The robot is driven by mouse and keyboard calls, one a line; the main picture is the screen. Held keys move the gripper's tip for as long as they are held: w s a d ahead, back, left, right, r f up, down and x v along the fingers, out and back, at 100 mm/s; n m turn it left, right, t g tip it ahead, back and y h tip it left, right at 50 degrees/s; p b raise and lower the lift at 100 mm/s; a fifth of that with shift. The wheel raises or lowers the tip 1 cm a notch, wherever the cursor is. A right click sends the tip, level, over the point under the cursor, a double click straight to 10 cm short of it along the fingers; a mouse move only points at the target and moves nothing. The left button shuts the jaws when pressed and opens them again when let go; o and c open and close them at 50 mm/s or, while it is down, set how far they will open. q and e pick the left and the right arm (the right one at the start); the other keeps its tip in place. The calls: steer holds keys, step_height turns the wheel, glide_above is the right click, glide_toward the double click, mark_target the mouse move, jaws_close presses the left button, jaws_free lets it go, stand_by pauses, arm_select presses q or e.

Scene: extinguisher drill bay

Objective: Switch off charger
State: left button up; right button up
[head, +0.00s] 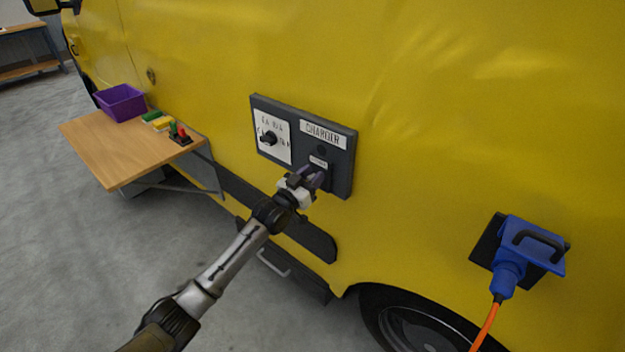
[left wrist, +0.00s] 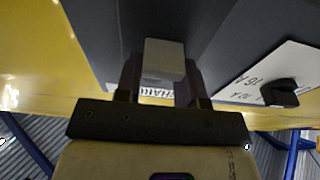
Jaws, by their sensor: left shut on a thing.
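The dark grey charger panel (head: 343,172) is on the side of a yellow vehicle. It has a "CHARGER" label (head: 323,134) and a small dark round spot (head: 321,150) below it, which looks unlit. My left gripper (head: 315,178) is at the lower right part of the panel, just under a small white label (head: 318,161). In the left wrist view its fingers are shut on a light grey switch lever (left wrist: 163,60), one finger on each side. In the head view the gripper hides the lever, so its position is unclear. My right gripper is not in view.
A black rotary knob (head: 268,139) on a white plate is left of the switch. A blue plug and socket (head: 530,248) with an orange cable (head: 486,326) is at right. A wooden shelf (head: 120,155) with a purple bin (head: 121,103) and small coloured items juts out at left.

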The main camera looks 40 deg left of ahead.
arm_select(q)
steer(key=shift+s+f+t+b, duration=0.1)
steer(key=shift+f+t+b, duration=0.25)
steer(key=shift+t+b, duration=0.35)
steer(key=shift+r, duration=0.1)
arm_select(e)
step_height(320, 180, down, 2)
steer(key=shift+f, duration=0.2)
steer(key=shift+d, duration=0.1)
arm_select(q)
steer(key=o, duration=0.9)
steer(key=shift+o, duration=0.2)
steer(key=shift+s, duration=0.2)
steer(key=p+v, duration=0.2)
steer(key=v, duration=1.1)
steer(key=shift+s+f, duration=0.2)
steer(key=shift+f, duration=0.1)
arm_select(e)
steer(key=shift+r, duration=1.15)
